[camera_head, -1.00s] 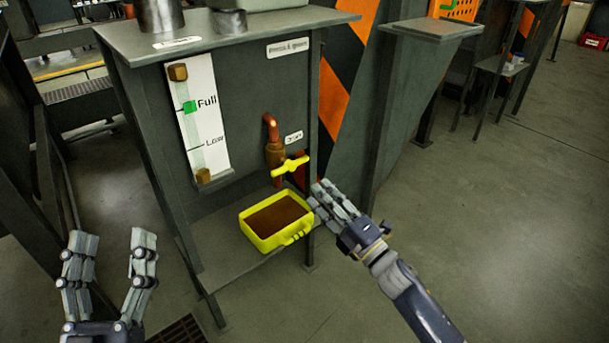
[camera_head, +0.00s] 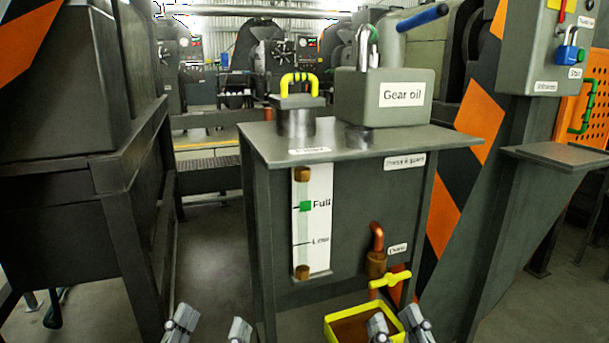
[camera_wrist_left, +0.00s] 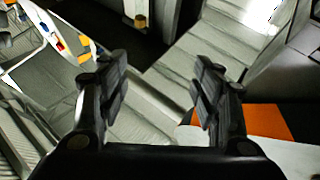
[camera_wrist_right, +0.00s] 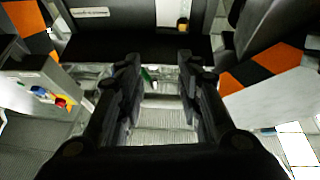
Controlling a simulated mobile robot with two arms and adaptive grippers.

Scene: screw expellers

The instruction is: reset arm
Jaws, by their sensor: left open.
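My left gripper (camera_head: 209,328) is at the bottom edge of the head view, fingers apart and empty, left of the grey oil cabinet (camera_head: 350,205). The left wrist view also shows its fingers (camera_wrist_left: 160,70) spread with nothing between them. My right gripper (camera_head: 397,326) is at the bottom edge of the head view, in front of the yellow tray (camera_head: 328,325) in the picture. In the right wrist view its fingers (camera_wrist_right: 159,64) are apart and empty. Both arms are mostly below the head view.
The cabinet carries a gear oil box (camera_head: 385,98), a yellow-handled cap (camera_head: 297,118), a level gauge (camera_head: 312,218) and a yellow drain valve (camera_head: 390,279). A dark frame (camera_head: 128,200) stands at left. A striped orange-black panel (camera_head: 470,165) stands at right.

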